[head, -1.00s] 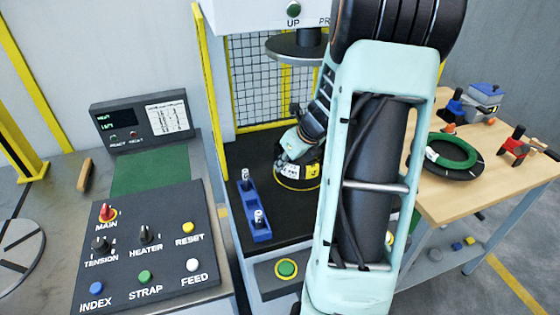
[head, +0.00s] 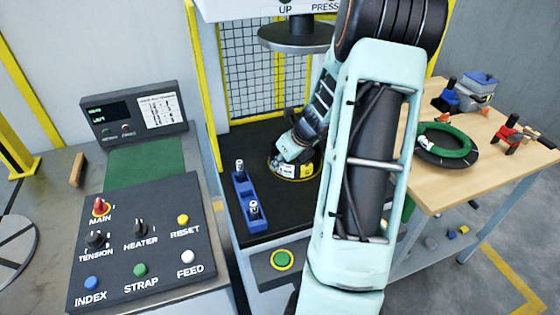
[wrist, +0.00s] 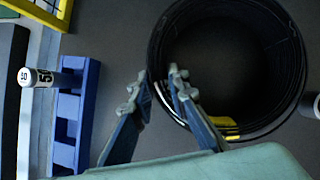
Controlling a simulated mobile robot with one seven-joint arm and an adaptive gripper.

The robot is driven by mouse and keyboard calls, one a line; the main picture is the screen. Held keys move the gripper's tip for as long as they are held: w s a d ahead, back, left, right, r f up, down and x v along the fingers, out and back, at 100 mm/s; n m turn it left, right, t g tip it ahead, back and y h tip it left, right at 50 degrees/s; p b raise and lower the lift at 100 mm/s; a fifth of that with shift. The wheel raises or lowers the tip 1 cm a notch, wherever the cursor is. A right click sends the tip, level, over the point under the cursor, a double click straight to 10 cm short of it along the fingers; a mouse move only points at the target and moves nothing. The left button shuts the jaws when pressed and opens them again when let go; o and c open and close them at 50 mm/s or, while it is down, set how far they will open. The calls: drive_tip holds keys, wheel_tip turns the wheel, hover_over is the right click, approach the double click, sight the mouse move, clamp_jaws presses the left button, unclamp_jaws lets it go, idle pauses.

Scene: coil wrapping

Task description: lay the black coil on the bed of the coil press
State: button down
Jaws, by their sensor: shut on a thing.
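The black coil (wrist: 285,72) is a dark ring with a yellow mark on its rim in the wrist view. My gripper (wrist: 160,82) is shut on the coil's wall, one finger outside the ring and one inside. The coil is flat over the black bed (head: 262,141) of the coil press, under the round press head (head: 296,38). I cannot tell whether it touches the bed.
A blue holder (head: 244,205) with two upright pins or rolls stands on the bed left of the coil. A mesh guard (head: 255,85) is behind. A control panel (head: 137,240) is at left. A wooden table (head: 440,195) at right carries a green-topped ring (head: 445,140) and tools.

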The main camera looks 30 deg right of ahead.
drive_tip(key=c, duration=1.9)
unclamp_jaws()
drive_tip(key=shift+s+r, duration=0.1)
drive_tip(key=shift+r, duration=0.15)
drive_tip(key=p+v, duration=0.1)
drive_tip(key=v, duration=1)
drive_tip(key=shift+s+r, duration=0.2)
drive_tip(key=shift+r, duration=0.05)
